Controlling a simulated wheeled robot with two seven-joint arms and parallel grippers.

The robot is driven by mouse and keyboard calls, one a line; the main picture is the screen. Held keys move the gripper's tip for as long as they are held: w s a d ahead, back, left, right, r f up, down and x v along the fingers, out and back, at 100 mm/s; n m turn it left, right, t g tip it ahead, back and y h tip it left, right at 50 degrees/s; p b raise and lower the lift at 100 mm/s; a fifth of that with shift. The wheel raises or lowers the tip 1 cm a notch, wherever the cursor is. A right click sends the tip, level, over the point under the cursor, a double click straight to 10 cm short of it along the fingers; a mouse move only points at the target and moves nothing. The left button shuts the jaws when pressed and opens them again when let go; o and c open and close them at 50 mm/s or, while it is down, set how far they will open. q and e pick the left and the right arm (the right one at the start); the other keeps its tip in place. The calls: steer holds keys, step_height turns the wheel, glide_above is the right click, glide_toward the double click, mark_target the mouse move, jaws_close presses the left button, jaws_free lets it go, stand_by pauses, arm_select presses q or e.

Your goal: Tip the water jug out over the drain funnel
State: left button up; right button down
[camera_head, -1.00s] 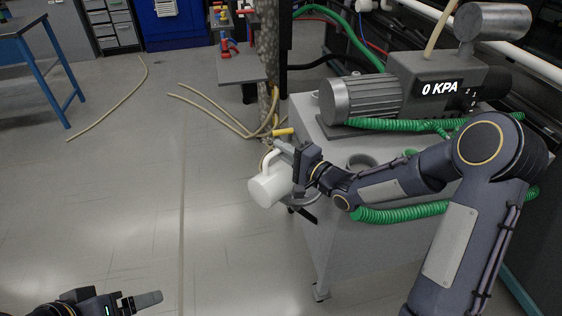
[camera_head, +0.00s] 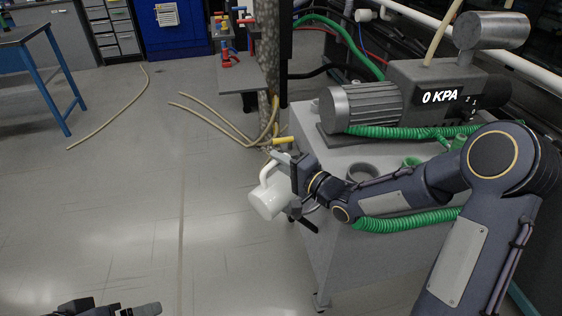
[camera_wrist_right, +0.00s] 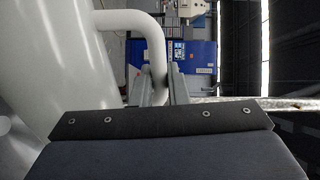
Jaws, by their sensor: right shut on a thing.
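The white water jug (camera_head: 266,202) hangs tilted in the air at the left edge of the grey cart. It also fills the left of the right wrist view (camera_wrist_right: 60,60). My right gripper (camera_head: 279,158) is shut on the jug's handle; in the wrist view its fingers (camera_wrist_right: 162,88) close around the handle's lower end. I see no water coming out, and the jug's inside is hidden. A grey ring-shaped opening (camera_head: 363,171) sits on the cart top behind my right forearm; I cannot tell whether it is the drain funnel. My left gripper (camera_head: 140,309) shows only partly at the bottom edge.
The grey cart (camera_head: 350,262) carries a pump (camera_head: 365,105) with a "0 KPA" display and green hoses (camera_head: 405,222). A yellow-handled part (camera_head: 283,140) is close behind the jug. Tan hoses (camera_head: 215,115) lie on the floor.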

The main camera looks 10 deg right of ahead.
steer(key=shift+s+a+r, duration=0.1)
steer(key=shift+a+r, duration=0.05)
steer(key=shift+r, duration=0.05)
steer(key=shift+a, duration=0.1)
steer(key=shift+s+a+r+n+b, duration=0.55)
steer(key=shift+n+b, duration=0.2)
steer(key=shift+n, duration=0.25)
